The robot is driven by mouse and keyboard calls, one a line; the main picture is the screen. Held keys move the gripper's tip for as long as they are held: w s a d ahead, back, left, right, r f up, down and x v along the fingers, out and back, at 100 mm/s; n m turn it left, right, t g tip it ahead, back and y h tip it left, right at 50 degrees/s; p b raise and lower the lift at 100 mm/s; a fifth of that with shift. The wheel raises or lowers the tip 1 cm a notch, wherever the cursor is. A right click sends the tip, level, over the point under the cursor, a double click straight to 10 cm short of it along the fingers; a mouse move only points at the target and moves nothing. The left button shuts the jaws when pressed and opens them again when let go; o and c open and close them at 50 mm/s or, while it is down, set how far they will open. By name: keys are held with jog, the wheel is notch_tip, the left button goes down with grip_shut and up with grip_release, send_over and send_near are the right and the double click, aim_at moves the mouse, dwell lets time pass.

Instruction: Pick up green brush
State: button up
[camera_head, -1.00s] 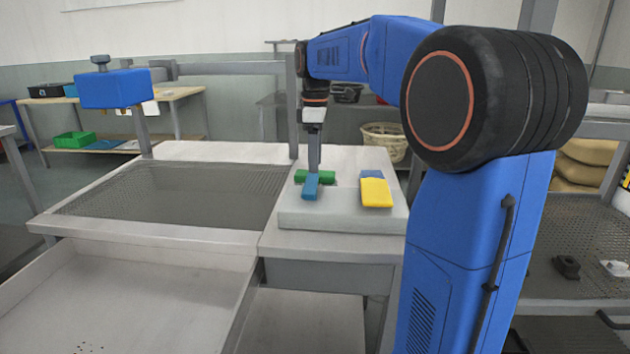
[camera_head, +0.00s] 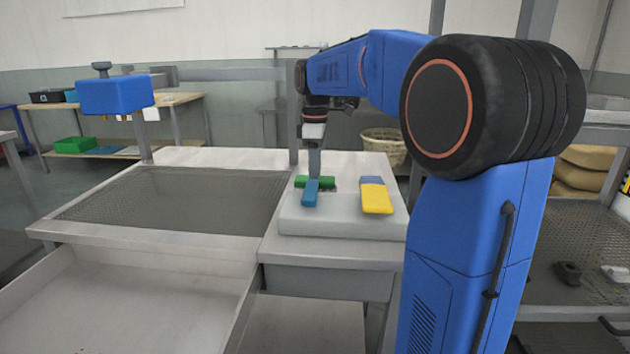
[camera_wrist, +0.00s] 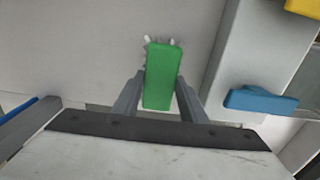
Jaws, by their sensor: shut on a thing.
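The green brush (camera_head: 318,182) is at the back edge of the pale block, behind the blue piece. In the wrist view the green brush (camera_wrist: 163,78) sits between my two fingers, with pale bristles showing past its far end and side. My gripper (camera_wrist: 160,92) is shut on the green brush.
A blue piece (camera_head: 310,193) lies just in front of the brush on the pale block (camera_head: 340,224). A yellow piece (camera_head: 376,199) with a blue end lies to the right. A mesh-covered tank (camera_head: 170,200) is at left. An open drawer (camera_head: 130,310) is below.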

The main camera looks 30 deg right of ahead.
notch_tip(320, 180, up, 10)
dwell(0.5)
jog(key=shift+o, duration=1.2)
jog(key=shift+c, duration=0.4)
